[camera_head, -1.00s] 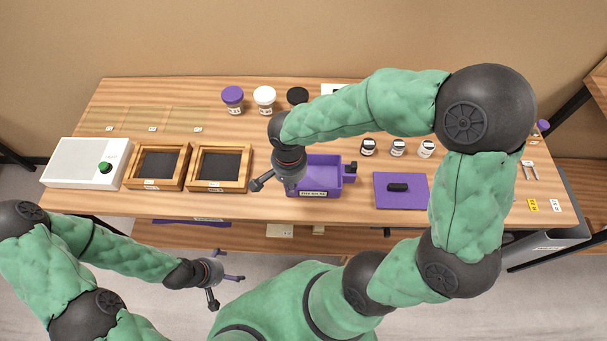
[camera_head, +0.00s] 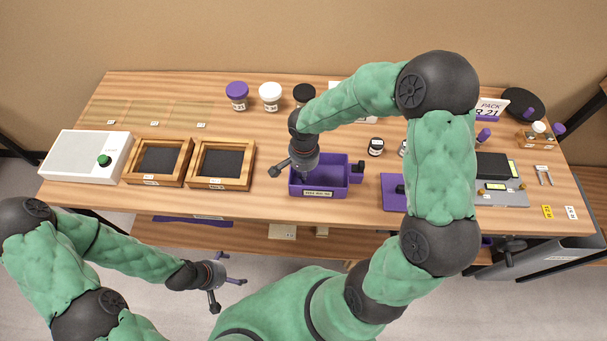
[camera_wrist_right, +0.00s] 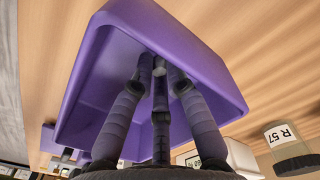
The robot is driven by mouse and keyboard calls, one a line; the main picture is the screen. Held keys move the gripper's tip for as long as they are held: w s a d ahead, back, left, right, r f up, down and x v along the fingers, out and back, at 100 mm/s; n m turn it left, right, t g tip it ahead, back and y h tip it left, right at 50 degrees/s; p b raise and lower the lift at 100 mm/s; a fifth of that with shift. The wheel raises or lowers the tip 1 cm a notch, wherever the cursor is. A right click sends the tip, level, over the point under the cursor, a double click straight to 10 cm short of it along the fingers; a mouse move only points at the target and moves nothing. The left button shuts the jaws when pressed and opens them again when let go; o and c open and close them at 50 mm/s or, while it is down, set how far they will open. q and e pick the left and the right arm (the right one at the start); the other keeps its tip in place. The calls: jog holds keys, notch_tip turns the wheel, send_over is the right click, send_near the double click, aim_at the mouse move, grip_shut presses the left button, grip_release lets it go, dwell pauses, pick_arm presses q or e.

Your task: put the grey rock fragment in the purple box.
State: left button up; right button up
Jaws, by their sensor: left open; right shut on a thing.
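The purple box (camera_head: 338,177) stands near the table's front edge, with a label on its front wall. My right gripper (camera_head: 302,173) reaches down into its left part. In the right wrist view its fingers (camera_wrist_right: 160,68) converge inside the purple box (camera_wrist_right: 88,88). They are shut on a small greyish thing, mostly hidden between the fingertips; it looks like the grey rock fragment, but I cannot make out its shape. My left gripper (camera_head: 227,290) is open and empty, low in front of the table.
Two wooden trays (camera_head: 187,180) with dark insides and a white device (camera_head: 62,160) stand left of the box. A purple lid (camera_head: 393,196) lies to its right, partly behind my right arm. Several jars, including a purple-capped one (camera_head: 237,103), stand behind.

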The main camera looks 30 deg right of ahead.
jog(key=shift+f, duration=0.15)
jog(key=o, duration=0.4)
jog(key=shift+o, duration=0.2)
jog(key=shift+r, duration=0.3)
notch_tip(320, 180, up, 12)
jog(key=p, duration=0.4)
jog(key=shift+f, duration=0.15)
